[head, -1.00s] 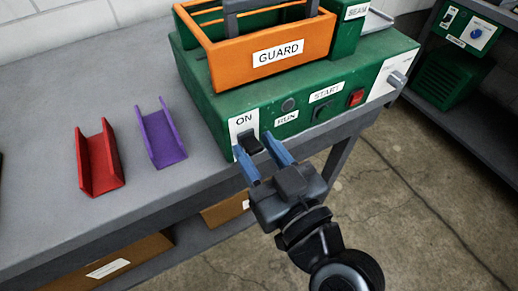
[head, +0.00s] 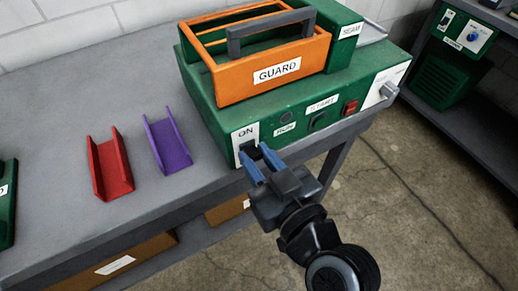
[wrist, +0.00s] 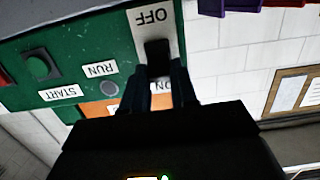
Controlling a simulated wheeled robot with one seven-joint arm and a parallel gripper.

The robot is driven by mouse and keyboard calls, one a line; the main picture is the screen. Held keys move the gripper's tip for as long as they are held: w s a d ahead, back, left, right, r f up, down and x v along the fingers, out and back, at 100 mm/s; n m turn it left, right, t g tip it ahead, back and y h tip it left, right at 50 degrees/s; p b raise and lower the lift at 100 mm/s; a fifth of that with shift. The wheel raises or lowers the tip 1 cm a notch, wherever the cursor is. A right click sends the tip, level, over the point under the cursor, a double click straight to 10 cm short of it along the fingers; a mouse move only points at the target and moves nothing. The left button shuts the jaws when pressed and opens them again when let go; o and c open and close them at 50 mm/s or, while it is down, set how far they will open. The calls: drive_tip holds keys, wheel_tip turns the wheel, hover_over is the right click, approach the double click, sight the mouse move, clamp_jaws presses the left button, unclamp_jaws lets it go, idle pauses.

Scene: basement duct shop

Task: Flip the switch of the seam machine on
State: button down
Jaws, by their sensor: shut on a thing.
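The green seam machine (head: 305,122) stands on the grey bench with an orange guard (head: 275,68) on top. Its black switch (head: 251,148) sits on a white plate at the left end of the front panel, below the ON label. In the wrist view, which is upside down, the black switch (wrist: 157,52) shows between the OFF label and a partly hidden ON label. My gripper (head: 256,162) is at the switch, its blue fingers closed on the switch lever. The fingers (wrist: 164,80) hide part of the switch plate.
A red channel (head: 110,168) and a purple channel (head: 167,146) lie on the bench (head: 60,90) left of the machine. Open floor lies right.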

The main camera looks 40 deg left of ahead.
idle(0.3)
drive_tip(key=c, duration=0.9)
unclamp_jaws()
drive_tip(key=shift+b+v, duration=1.05)
drive_tip(key=shift+v, duration=2.9)
